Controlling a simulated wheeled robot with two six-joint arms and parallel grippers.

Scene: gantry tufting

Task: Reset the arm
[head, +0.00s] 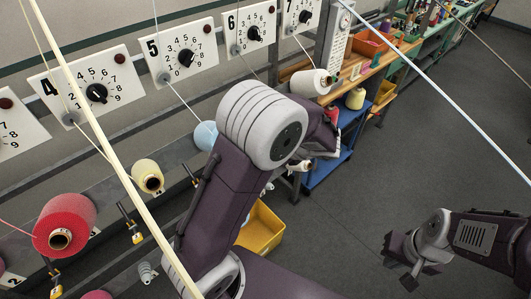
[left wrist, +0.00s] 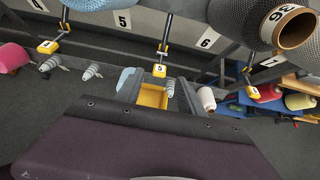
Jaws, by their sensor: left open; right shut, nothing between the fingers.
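My left arm (head: 225,195) rises from the bottom middle of the head view and bends at a large grey joint (head: 262,125). Its forearm runs away behind that joint, and I cannot make out the left gripper there. My right gripper (head: 402,268) is at the lower right of the head view, shut and empty, above bare floor.
Numbered dials (head: 96,93) line the wall. A large cone (left wrist: 293,28) is close in the left wrist view. Threads cross the head view. Floor (head: 400,180) at right is clear.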

